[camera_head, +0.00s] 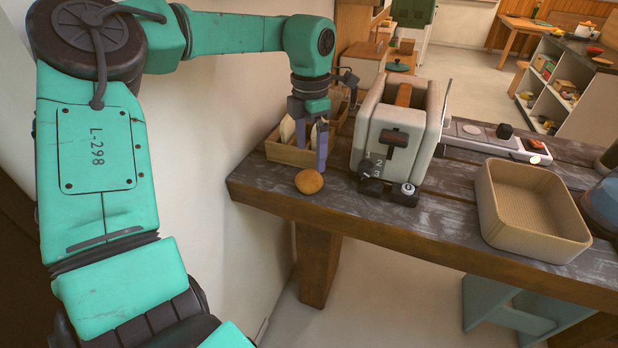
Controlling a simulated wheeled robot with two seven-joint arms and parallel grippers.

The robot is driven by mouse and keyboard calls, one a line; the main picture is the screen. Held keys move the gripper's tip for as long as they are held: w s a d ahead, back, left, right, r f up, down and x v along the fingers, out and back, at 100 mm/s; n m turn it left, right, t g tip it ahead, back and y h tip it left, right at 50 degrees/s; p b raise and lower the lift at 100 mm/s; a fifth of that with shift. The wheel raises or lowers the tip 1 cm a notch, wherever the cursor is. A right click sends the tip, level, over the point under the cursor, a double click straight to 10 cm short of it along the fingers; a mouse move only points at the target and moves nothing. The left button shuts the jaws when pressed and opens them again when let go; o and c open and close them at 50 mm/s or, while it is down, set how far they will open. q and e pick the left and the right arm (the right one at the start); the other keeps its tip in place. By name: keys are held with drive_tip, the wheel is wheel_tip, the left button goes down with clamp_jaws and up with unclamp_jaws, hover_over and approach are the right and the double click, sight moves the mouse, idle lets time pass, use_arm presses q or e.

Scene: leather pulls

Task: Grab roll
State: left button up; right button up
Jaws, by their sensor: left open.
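A round golden-brown roll (309,181) lies on the dark wooden table (420,217), near its left front edge. My left gripper (311,160) points down just above and behind the roll, its grey-blue fingers open. I cannot tell whether a fingertip touches the roll. Nothing shows between the fingers except the background. My right gripper is not in view.
A wooden box (285,152) with pale items stands behind my left gripper. A cream toaster (397,125) with bread in it stands close to the right. A woven tan basket (532,212) sits at the table's right front.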

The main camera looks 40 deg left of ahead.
sight(309, 172)
use_arm(q)
wheel_tip(309, 172, down, 6)
drive_tip(key=p, duration=0.2)
drive_tip(key=shift+s+a+f+p, duration=0.1)
drive_tip(key=shift+p, duration=0.25)
drive_tip(key=shift+f, duration=0.2)
drive_tip(key=c, duration=0.8)
drive_tip(key=shift+r, duration=0.1)
drive_tip(key=shift+c, duration=0.2)
